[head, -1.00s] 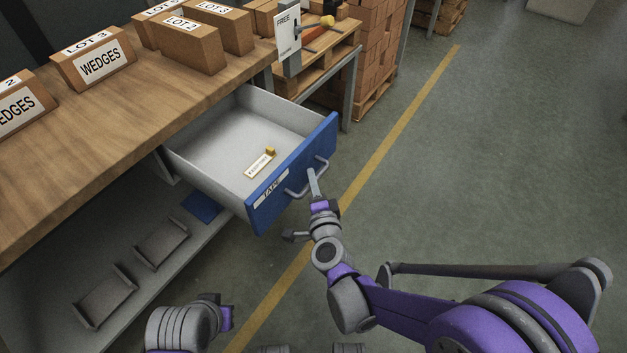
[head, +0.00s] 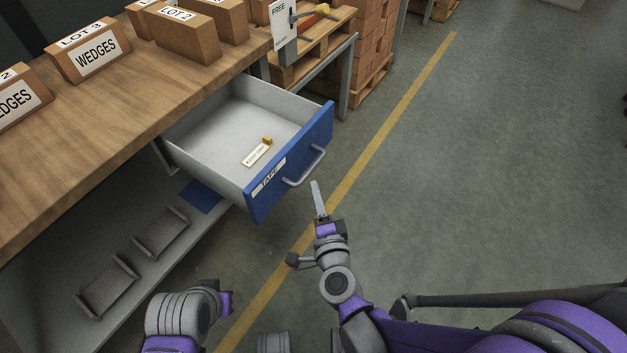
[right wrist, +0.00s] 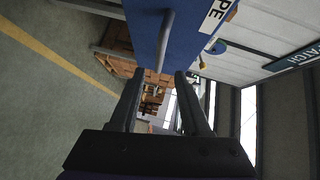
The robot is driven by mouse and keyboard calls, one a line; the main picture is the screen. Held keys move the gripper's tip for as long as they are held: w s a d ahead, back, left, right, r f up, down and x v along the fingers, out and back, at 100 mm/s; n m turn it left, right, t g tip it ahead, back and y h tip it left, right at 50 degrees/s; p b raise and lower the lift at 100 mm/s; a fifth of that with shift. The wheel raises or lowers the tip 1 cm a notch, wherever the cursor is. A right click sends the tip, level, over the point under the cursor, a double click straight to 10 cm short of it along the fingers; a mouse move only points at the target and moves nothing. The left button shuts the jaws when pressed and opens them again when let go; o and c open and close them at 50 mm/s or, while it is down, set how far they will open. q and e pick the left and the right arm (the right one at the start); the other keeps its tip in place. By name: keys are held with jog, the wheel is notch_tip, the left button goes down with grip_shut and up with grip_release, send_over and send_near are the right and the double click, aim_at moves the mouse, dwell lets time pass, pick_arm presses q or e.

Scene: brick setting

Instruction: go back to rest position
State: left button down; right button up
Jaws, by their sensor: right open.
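My right gripper (head: 316,192) is open and empty, just in front of the blue drawer's handle (head: 306,167) and apart from it. In the right wrist view its two fingers (right wrist: 158,98) are spread, with the handle (right wrist: 165,40) ahead of them. The drawer (head: 290,165) has a blue front with a TAPE label and stands pulled out from the bench. Inside it lie a white label card (head: 256,155) and a small yellow piece (head: 267,141). My left arm (head: 185,315) shows at the bottom left; its fingers cannot be made out.
The wooden bench (head: 120,110) carries boxes marked WEDGES (head: 90,55) and LOT 2 (head: 185,35). A lower shelf (head: 150,275) holds grey brackets. Brick pallets (head: 370,50) stand behind. Open floor (head: 500,170) with a yellow line lies to the right.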

jog(key=shift+s+d+r, duration=0.1)
jog(key=shift+s, duration=0.65)
